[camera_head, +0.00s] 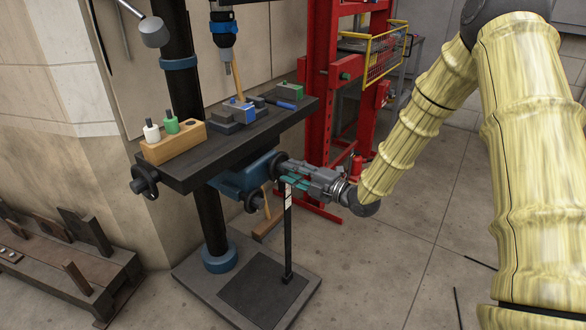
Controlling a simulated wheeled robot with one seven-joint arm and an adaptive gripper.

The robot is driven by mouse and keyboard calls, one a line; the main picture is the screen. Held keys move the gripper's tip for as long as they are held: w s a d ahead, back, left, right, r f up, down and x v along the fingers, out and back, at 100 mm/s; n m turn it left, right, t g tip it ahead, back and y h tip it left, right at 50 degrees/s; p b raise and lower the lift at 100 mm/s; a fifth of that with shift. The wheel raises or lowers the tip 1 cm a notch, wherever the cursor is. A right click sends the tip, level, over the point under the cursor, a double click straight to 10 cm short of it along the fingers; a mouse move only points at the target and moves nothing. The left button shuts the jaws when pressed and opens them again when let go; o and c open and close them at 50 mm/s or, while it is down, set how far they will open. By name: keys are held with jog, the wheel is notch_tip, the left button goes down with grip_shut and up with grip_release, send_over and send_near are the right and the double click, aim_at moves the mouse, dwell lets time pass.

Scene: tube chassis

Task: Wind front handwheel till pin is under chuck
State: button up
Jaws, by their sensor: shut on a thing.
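The drill chuck (223,42) hangs on a blue and black head above the dark machine table (215,160). A tan pin (237,80) stands slightly tilted above a small blue block (240,110) on that table. Its top appears just below and a little right of the chuck; exact alignment I cannot tell. A black handwheel (280,163) sits at the table's near right end. My gripper (287,177) is shut on this handwheel at its rim or handle. The fingers partly hide the contact.
Another handwheel (145,182) is at the table's left end, and a lower one (254,202) is under the table. A thin black post (287,235) rises just below my gripper. A red press frame (320,100) stands behind. Open floor (400,270) lies right.

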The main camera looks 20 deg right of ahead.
jog(key=m+p, duration=1.1)
jog(key=m, duration=1.8)
jog(key=shift+s+f, duration=0.1)
jog(key=shift+m+p, duration=0.3)
jog(key=shift+m, duration=4)
jog(key=shift+a, duration=0.1)
jog(key=o, duration=1)
